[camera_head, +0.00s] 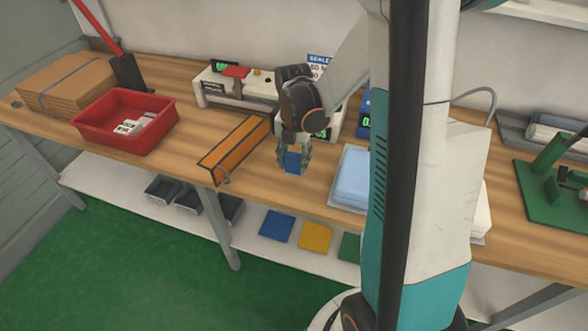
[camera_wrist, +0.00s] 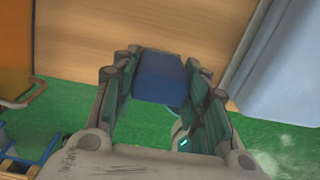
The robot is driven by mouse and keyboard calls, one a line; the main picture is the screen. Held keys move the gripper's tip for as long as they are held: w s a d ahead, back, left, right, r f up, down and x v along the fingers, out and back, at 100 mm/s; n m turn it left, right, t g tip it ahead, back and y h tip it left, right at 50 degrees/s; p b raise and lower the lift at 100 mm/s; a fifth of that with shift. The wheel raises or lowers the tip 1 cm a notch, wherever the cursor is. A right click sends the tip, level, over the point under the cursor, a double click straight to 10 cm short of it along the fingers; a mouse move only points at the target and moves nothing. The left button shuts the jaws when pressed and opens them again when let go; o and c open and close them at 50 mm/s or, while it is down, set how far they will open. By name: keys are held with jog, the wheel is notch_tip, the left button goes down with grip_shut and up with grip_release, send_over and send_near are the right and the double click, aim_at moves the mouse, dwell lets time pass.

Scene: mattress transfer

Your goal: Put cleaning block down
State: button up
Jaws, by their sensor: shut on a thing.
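The cleaning block is a small blue block (camera_head: 292,162), held at the end of my arm near the front edge of the wooden workbench (camera_head: 330,226). My gripper (camera_head: 294,160) is shut on it, with a finger on each side. In the wrist view the block (camera_wrist: 159,78) sits between the two finger pads of my gripper (camera_wrist: 160,95), with the bench top behind it. I cannot tell whether the block touches the bench or hangs just above it.
An orange bar-shaped piece (camera_head: 234,149) lies left of my gripper. A light blue stacked slab (camera_head: 351,176) lies to the right. A red bin (camera_head: 124,121) with white items and flat cardboard (camera_head: 67,82) are farther left. Devices (camera_head: 235,86) stand behind. Bare wood lies around my gripper.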

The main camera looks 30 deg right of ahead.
aim_at(294, 167)
jog(key=shift+f+b, duration=0.55)
jog(key=shift+f, duration=1.25)
jog(key=shift+f, duration=0.15)
jog(key=o, duration=1.3)
notch_tip(294, 167, up, 12)
jog(key=p, duration=0.4)
jog(key=shift+r, duration=0.2)
